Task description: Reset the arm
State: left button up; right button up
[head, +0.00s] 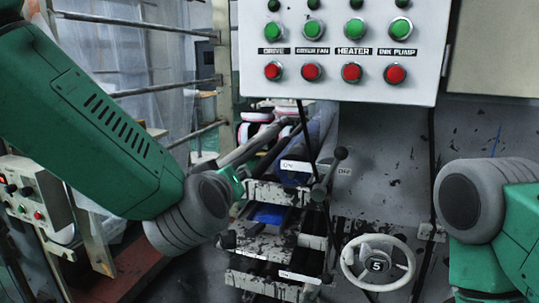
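My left arm comes in from the upper left as a thick green link. It ends at a grey rounded joint in front of the printing unit (262,195). A small green part shows just right of that joint, and the rest of the arm is hidden. I cannot make out my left gripper. My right arm shows at the right edge as a grey joint and green links. Its gripper is outside the picture.
A control panel (338,88) with green and red buttons hangs above. A lever with a black knob (340,153) and a handwheel marked 5 (378,262) stand between my arms. A smaller control box (32,200) is at the left.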

pick_arm(q)
jog(key=s+a+f+m+g+b, duration=0.1)
jog(key=s+a+f+g, duration=0.2)
jog(key=f, duration=0.7)
jog(key=s+a+f+m+g+b, duration=0.1)
jog(key=s+a+f, duration=0.25)
jog(key=f, duration=0.65)
jog(key=s+a+f+m+g+b, duration=0.1)
jog(key=s+a+f+g, duration=0.2)
jog(key=f, duration=0.8)
jog(key=s+a+f+g, duration=0.2)
jog(key=s+f, duration=0.4)
jog(key=s, duration=0.3)
jog(key=s+a+f+m+g+y+b, duration=0.1)
jog(key=s+a+f+g, duration=0.2)
jog(key=s, duration=0.6)
jog(key=s+a+f+m+g+b, duration=0.1)
jog(key=s+a+f+g, duration=0.1)
jog(key=s+a+f, duration=0.4)
jog(key=s+f, duration=0.3)
jog(key=shift+s+a+g+y, duration=0.25)
jog(key=shift+s+g+y, duration=0.05)
jog(key=shift+s+g, duration=0.1)
jog(key=shift+w, duration=0.15)
